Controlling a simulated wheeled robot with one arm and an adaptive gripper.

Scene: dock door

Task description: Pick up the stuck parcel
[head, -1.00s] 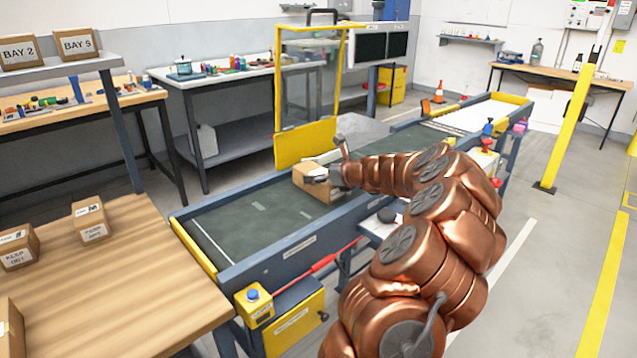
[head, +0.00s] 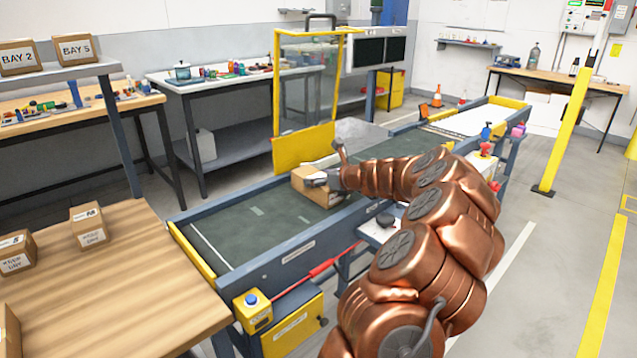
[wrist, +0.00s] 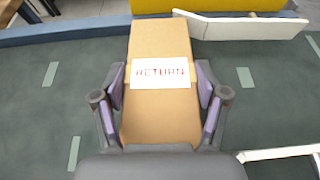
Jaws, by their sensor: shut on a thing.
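The stuck parcel is a brown cardboard box (head: 308,186) on the dark green conveyor belt (head: 235,222), under the yellow-framed guard gate (head: 303,148). In the wrist view the parcel (wrist: 160,115) carries a white label reading RETURN. My gripper (head: 325,180) reaches it from the right. In the wrist view my gripper (wrist: 160,100) has one finger against each side of the box, with purple pads touching it. The parcel's far end lies near the yellow edge. I cannot tell whether it is clear of the belt.
A white bar (wrist: 247,26) lies just right of the parcel's far end. Blue conveyor rails (head: 290,252) run along both sides. A wooden table (head: 110,290) with several boxes stands at left. A yellow post (head: 568,125) stands on the right, with open floor around it.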

